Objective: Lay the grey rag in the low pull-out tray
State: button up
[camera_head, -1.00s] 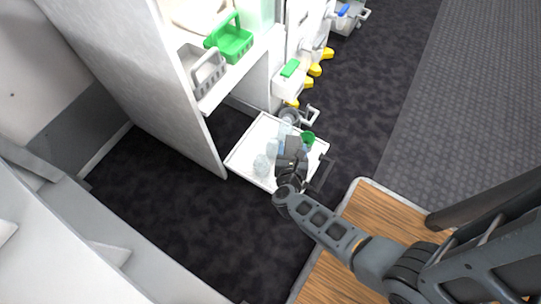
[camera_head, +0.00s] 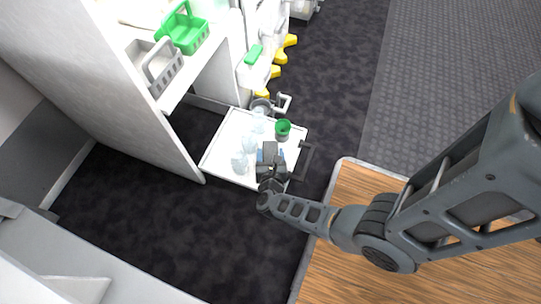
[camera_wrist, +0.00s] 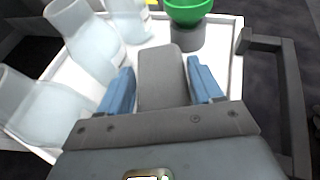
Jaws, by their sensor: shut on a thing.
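The grey rag (camera_wrist: 163,75) shows in the wrist view as a dark grey, rounded block between my two blue fingers. My gripper (camera_wrist: 165,90) is shut on it. In the head view my gripper (camera_head: 270,158) is over the front part of the low pull-out tray (camera_head: 215,155), which is white and drawn out at floor level. The tray's white floor also shows in the wrist view (camera_wrist: 222,65) beyond the rag. I cannot tell whether the rag touches the tray.
Several pale translucent vessels (camera_wrist: 85,40) stand or lie at the tray's left and back. A green cup (camera_head: 283,127) on a grey base is at its right. The dark handle (camera_head: 304,160) is at the front right. A grey basket (camera_head: 158,68) and green basket (camera_head: 184,30) sit above.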

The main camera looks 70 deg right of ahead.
jog(key=shift+f, duration=0.1)
jog(key=o, duration=0.8)
jog(key=shift+o, duration=0.2)
